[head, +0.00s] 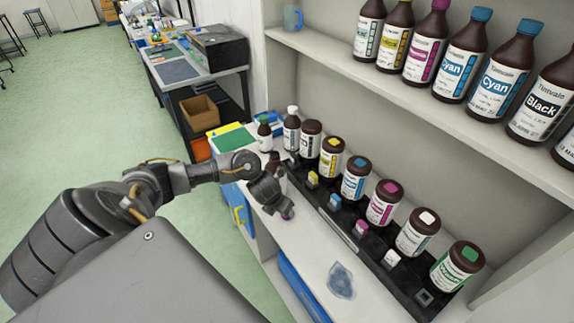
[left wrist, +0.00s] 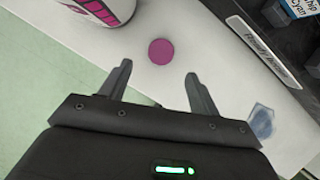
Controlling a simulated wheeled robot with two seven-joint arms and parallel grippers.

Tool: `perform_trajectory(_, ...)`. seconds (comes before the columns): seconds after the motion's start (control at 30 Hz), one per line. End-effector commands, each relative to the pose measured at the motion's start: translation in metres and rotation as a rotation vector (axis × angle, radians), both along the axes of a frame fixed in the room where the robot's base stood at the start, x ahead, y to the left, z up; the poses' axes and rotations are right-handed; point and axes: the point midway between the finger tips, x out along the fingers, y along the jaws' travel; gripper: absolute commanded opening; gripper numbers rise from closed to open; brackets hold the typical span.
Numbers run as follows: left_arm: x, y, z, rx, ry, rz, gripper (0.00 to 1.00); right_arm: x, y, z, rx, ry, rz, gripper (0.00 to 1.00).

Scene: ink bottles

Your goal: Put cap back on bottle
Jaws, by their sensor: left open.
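A round magenta cap (left wrist: 162,51) lies on the white counter (left wrist: 190,25) in the left wrist view, just beyond and between my fingertips. A bottle with a white and magenta label (left wrist: 103,10) is partly in view at the upper left. Its top is cut off there, so I cannot see its mouth. My left gripper (left wrist: 158,69) is open and empty, with the cap apart from both fingers. In the head view my left gripper (head: 285,208) is low over the counter, and it and the wrist hide much of what is near it. My right gripper is not in view.
A black rack (head: 340,215) with several brown bottles and small coloured blocks runs along the counter's back. A shelf (head: 400,85) with large capped bottles overhangs it. A translucent bluish piece (head: 341,281) lies near the front edge. Small bottles (head: 264,134) stand beyond my gripper.

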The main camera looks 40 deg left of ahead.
Motion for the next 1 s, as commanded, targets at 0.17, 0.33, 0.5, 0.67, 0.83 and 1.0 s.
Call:
perform_trajectory(0.17,0.003,0.001,-0.007,0.002,0.0,0.001,0.62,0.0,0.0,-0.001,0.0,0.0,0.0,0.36)
perform_trajectory(0.33,0.003,0.001,-0.007,0.001,-0.001,0.0,0.62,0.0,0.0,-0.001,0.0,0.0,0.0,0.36)
perform_trajectory(0.5,0.006,0.0,-0.013,-0.001,0.001,0.003,0.62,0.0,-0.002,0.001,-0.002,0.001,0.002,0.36)
perform_trajectory(0.67,0.016,0.001,-0.034,-0.002,0.004,0.004,0.62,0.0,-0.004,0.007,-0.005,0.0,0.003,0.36)
perform_trajectory(0.83,0.024,0.002,-0.051,0.0,0.001,0.002,0.62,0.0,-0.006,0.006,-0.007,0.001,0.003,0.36)
perform_trajectory(1.0,0.025,0.002,-0.054,0.001,-0.001,-0.001,0.62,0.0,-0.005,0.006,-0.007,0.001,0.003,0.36)
